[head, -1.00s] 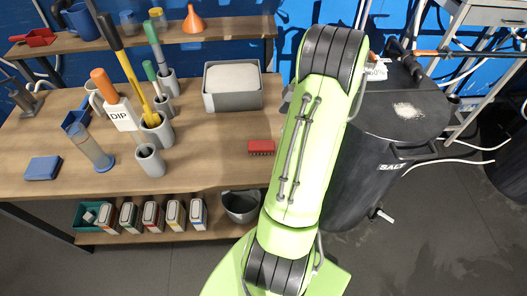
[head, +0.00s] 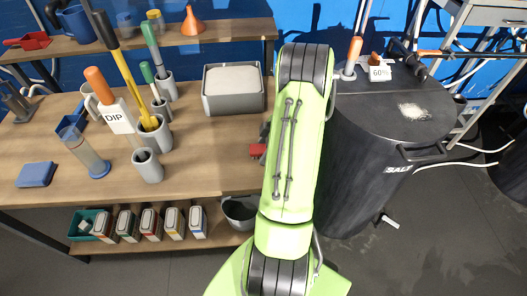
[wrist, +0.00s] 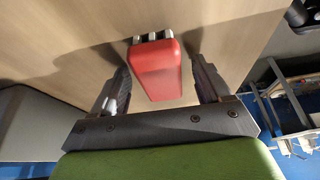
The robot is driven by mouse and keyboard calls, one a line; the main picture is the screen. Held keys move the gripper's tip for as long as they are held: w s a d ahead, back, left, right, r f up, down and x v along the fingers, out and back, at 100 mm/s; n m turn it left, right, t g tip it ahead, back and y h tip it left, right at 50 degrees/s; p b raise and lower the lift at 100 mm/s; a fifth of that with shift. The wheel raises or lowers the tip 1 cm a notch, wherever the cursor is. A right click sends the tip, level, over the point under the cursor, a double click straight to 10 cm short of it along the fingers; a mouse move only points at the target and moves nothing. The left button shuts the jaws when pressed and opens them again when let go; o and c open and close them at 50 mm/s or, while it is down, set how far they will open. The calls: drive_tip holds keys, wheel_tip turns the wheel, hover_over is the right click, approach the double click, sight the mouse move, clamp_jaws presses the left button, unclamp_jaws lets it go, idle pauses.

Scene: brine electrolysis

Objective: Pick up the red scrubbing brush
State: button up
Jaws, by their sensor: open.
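The red scrubbing brush (head: 257,151) lies on the wooden bench near its front right part. In the head view my arm hides its right part. In the wrist view the brush (wrist: 154,70) shows a smooth red back and pale bristle tufts at its far end. My gripper (wrist: 160,68) is open, with one finger on each side of the brush and a visible gap on both sides. From this view I cannot tell how far the fingertips are above the bench. In the head view my arm mostly hides the gripper.
A grey bin of white material (head: 233,103) stands behind the brush. Grey holders with tools, a DIP sign (head: 117,116) and a blue block (head: 36,174) are to the left. A black SALT barrel (head: 385,150) stands right of the bench. The bench front left of the brush is clear.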

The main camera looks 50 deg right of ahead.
drive_tip(key=c, duration=1.1)
wheel_tip(320, 180, up, 10)
drive_tip(key=shift+r+p, duration=0.1)
drive_tip(key=shift+p, duration=0.95)
